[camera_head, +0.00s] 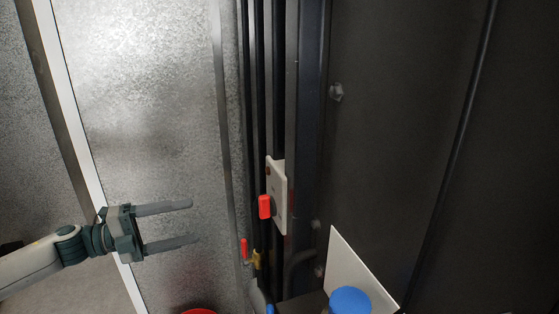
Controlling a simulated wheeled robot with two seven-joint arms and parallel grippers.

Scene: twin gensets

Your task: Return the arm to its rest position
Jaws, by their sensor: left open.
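My left arm (40,262) comes in from the left edge, low in the head view. My left gripper (192,222) is open and empty, with its two long grey fingers pointing right and spread apart. Behind the fingers is a shiny galvanized metal panel. The fingertips are left of a red handle on a white plate and appear apart from it. My right arm and gripper are not in view.
A white plate (278,180) with a red handle (264,207) is at centre. Below are a small red-levered brass valve (251,256), a blue cap (349,300) and a red round thing (199,311). Dark vertical pipes and a black wall (420,120) fill the right.

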